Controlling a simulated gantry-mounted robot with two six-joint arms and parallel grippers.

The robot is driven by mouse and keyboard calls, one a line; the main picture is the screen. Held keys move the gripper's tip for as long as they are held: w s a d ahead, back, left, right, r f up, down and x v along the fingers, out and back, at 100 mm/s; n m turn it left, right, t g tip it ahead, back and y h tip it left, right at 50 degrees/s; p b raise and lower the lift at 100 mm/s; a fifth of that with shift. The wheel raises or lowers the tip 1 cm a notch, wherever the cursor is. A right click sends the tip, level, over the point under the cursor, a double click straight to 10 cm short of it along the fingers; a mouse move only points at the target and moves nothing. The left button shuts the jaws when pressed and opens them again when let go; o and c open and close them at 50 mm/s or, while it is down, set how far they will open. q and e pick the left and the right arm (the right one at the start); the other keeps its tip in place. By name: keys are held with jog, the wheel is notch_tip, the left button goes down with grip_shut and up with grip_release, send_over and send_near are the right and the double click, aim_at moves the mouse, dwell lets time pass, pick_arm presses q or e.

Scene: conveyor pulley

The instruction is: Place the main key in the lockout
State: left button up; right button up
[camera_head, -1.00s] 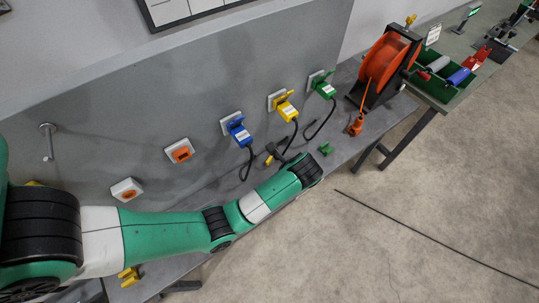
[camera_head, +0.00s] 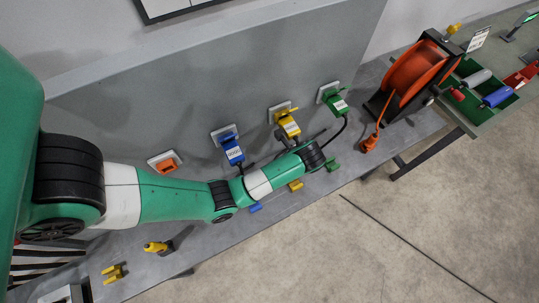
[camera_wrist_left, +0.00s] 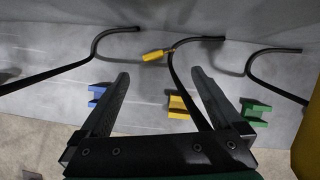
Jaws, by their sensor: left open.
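My left arm reaches across the bench from the left in the head view. Its gripper is mostly hidden there by its own wrist. In the left wrist view the left gripper (camera_wrist_left: 158,75) is open, fingers apart, with nothing between them. A small yellow piece (camera_wrist_left: 153,55) lies ahead of the fingertips, beside the end of a black cable; I cannot tell whether it is the main key. A yellow piece with a dark base (camera_head: 158,247) stands on the bench at left in the head view; I cannot tell whether it is the lockout. My right gripper is out of view.
Blue (camera_head: 234,152), yellow (camera_head: 289,127) and green (camera_head: 337,102) plugs sit in wall sockets. Blue (camera_head: 255,208), yellow (camera_head: 295,185) and green (camera_head: 333,165) clips lie along the bench's front edge. An orange cable reel (camera_head: 412,75) stands at right.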

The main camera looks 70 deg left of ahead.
pick_arm(q)
jog(key=x, duration=0.5)
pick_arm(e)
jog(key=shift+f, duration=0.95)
pick_arm(q)
jog(key=b+x, duration=0.2)
jog(key=x, duration=0.3)
jog(key=shift+s, duration=0.15)
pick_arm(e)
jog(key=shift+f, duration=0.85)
pick_arm(q)
jog(key=c, duration=1.1)
jog(key=shift+c, duration=0.2)
jog(key=shift+r, duration=0.1)
